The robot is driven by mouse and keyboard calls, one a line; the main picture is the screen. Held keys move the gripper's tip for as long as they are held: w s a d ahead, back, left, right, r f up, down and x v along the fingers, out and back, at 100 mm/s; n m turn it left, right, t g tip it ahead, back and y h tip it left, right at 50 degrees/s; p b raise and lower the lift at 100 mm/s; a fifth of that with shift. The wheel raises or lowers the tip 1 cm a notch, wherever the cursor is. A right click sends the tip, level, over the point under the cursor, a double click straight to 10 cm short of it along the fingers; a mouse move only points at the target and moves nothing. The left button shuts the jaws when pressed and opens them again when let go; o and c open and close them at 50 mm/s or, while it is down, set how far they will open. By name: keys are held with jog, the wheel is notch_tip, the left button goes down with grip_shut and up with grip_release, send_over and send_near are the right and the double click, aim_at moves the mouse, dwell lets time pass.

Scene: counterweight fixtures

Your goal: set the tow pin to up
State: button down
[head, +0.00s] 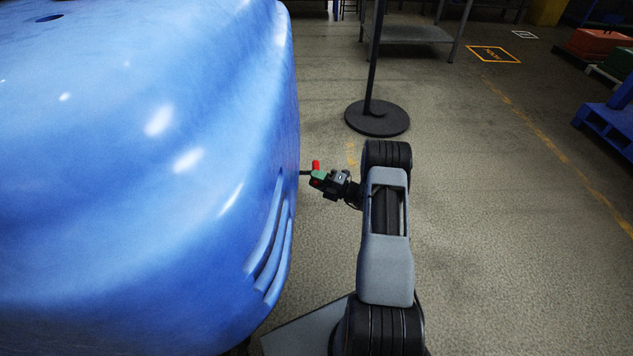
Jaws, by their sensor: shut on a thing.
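The big glossy blue body (150,150) fills the left of the head view. A small tow pin with a red top (316,164) shows at its right side, beside a thin dark rod that reaches out from the blue body. My gripper (318,176) comes in from the right and is shut on the tow pin, with the red end standing up above the jaws. Green and red patches show at the jaws. The lower part of the pin is hidden by the gripper, and how far the pin is raised is too small to tell.
A black post on a round base (377,118) stands on the floor beyond my arm. A grey metal table (410,33) is at the back. A blue pallet (610,120) and an orange bin (598,43) are at the right. The floor between is clear.

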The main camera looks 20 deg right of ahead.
jog(key=shift+w+d+r, duration=0.1)
jog(key=shift+r, duration=0.45)
jog(key=c, duration=1.2)
grip_release()
jog(key=shift+c, duration=0.2)
jog(key=o, duration=0.3)
jog(key=shift+o, duration=0.2)
jog(key=shift+f, duration=0.1)
jog(key=p+v, duration=0.2)
jog(key=v, duration=1.2)
jog(key=shift+f, duration=0.1)
